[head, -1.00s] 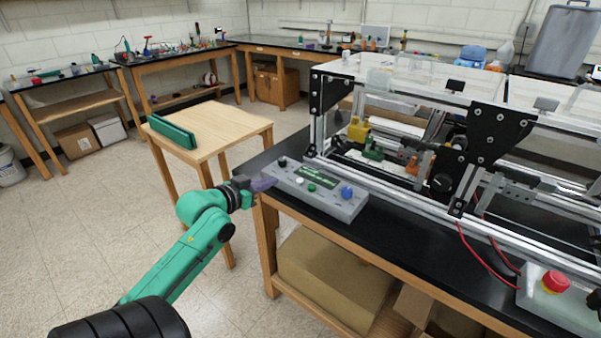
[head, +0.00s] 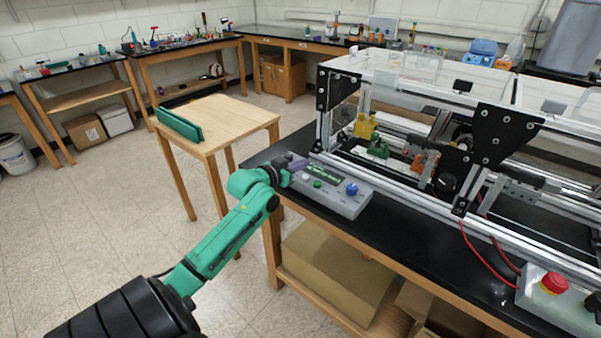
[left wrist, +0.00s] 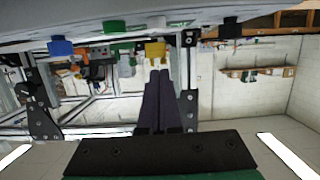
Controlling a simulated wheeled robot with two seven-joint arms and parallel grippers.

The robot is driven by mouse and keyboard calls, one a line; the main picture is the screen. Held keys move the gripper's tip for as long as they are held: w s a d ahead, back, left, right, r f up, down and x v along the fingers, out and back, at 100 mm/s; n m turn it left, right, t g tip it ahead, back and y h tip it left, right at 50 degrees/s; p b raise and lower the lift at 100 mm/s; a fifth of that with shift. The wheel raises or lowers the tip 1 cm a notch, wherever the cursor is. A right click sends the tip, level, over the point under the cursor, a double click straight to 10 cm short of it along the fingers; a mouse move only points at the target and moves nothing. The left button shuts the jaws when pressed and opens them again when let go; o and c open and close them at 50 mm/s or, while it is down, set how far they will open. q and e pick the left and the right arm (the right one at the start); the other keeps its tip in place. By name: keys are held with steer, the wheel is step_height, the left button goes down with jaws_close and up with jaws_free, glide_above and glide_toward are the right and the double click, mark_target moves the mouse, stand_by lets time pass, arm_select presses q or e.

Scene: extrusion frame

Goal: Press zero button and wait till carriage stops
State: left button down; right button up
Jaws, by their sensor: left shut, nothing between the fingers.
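The grey control box (head: 345,203) lies on the black bench top at its left front corner. It has a small display, a white button (head: 306,177), a green button (head: 318,184) and a blue knob (head: 352,188). My left gripper (head: 298,164) is shut and empty, its purple fingers over the box's left end. In the left wrist view the shut fingers (left wrist: 158,75) point at the box's edge, below the white button (left wrist: 155,21); contact cannot be told. A black knob (left wrist: 230,27) also shows there. The carriage cannot be told apart surely in the frame. My right gripper is out of view.
The aluminium extrusion frame (head: 405,193) with black plates stands right behind the box. A red emergency button (head: 554,283) is at the right front. A small wooden table (head: 228,118) with a green object stands left. Open floor lies in front.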

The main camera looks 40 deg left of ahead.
mark_target(301, 183)
arm_select(q)
steer(key=f, duration=0.4)
steer(key=shift+s, duration=0.2)
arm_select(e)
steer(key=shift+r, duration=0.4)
